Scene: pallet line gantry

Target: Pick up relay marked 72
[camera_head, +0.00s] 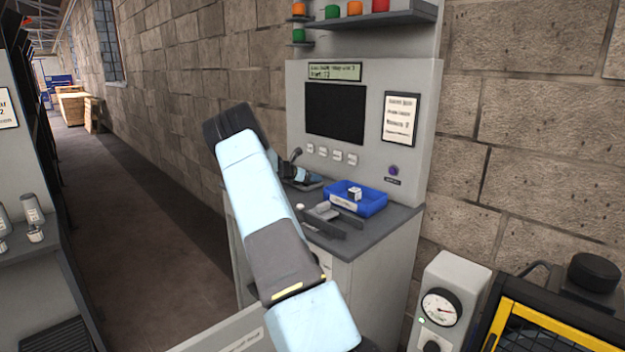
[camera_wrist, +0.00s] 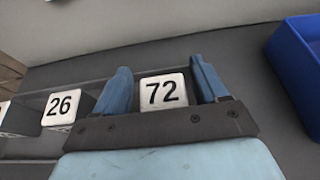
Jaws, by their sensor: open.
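The relay marked 72 (camera_wrist: 162,92) shows its white, numbered top face in the wrist view. It stands between the two blue fingers of my gripper (camera_wrist: 160,68), which are open with a gap visible on each side of it. A second relay marked 26 (camera_wrist: 61,108) sits to its left, outside the fingers, in the same grey rack (camera_wrist: 92,86). In the head view my gripper (camera_head: 312,179) is low over the back left of the workbench, and the relay marked 72 cannot be made out there.
A blue bin (camera_head: 372,203) with a small white block (camera_head: 354,193) inside stands right of my gripper; its wall also shows in the wrist view (camera_wrist: 292,70). Grey pieces (camera_head: 325,211) lie in front. The bench panel with a dark screen (camera_head: 335,112) rises behind.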

